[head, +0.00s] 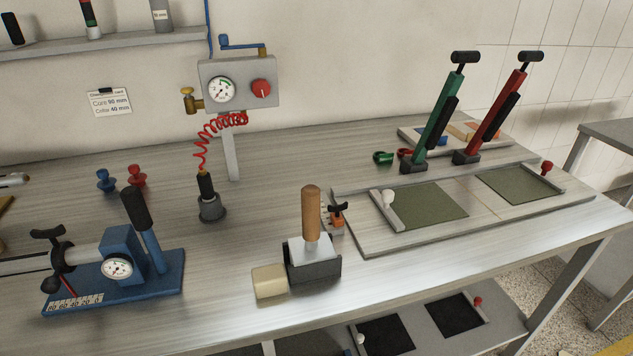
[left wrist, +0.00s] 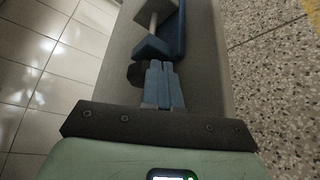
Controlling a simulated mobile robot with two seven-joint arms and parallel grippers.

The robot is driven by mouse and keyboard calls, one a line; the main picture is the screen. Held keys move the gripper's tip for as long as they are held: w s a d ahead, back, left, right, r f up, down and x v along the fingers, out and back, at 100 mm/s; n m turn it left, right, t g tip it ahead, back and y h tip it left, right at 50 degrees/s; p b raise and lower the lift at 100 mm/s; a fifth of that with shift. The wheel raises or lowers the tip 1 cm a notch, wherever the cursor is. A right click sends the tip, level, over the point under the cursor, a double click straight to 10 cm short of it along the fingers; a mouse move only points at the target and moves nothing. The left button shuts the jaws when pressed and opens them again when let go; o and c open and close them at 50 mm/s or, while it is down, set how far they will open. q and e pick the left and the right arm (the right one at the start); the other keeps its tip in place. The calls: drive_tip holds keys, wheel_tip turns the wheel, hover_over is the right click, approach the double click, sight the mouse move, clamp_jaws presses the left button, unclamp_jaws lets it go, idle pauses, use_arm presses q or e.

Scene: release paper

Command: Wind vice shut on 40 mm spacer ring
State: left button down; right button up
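A blue vice-like device (head: 124,250) stands at the table's left, with a dial gauge (head: 117,267), a black lever, a black crank handle (head: 47,234) and a number scale (head: 75,302) on its base. A pale cylinder (head: 88,255) lies between the crank end and the blue block; I cannot tell whether it is the spacer ring. In the left wrist view my left gripper (left wrist: 161,66) has its fingers together, beside a dark knob (left wrist: 136,74) and near blue parts (left wrist: 152,48). I see nothing between the fingers. My right gripper is not in view.
A wooden-handled grey block (head: 313,262) and a cream block (head: 269,282) stand at the front middle. Behind the vice are blue (head: 105,180) and red (head: 136,176) knobs and a gauge box (head: 237,82). A framed board (head: 470,228) fills the right side.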

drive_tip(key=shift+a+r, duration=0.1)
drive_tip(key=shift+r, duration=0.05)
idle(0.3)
use_arm(q)
drive_tip(key=shift+s+r+p, duration=0.1)
drive_tip(key=shift+s+p, duration=0.25)
drive_tip(key=shift+p, duration=0.2)
drive_tip(key=shift+s+a+b, duration=0.1)
drive_tip(key=shift+s+a, duration=0.15)
drive_tip(key=shift+a, duration=0.7)
drive_tip(key=shift+s+a+b, duration=0.1)
drive_tip(key=shift+s+a, duration=0.2)
drive_tip(key=shift+a, duration=0.6)
drive_tip(key=shift+s+a+b, duration=0.1)
drive_tip(key=shift+s+a, duration=0.15)
drive_tip(key=shift+a, duration=0.7)
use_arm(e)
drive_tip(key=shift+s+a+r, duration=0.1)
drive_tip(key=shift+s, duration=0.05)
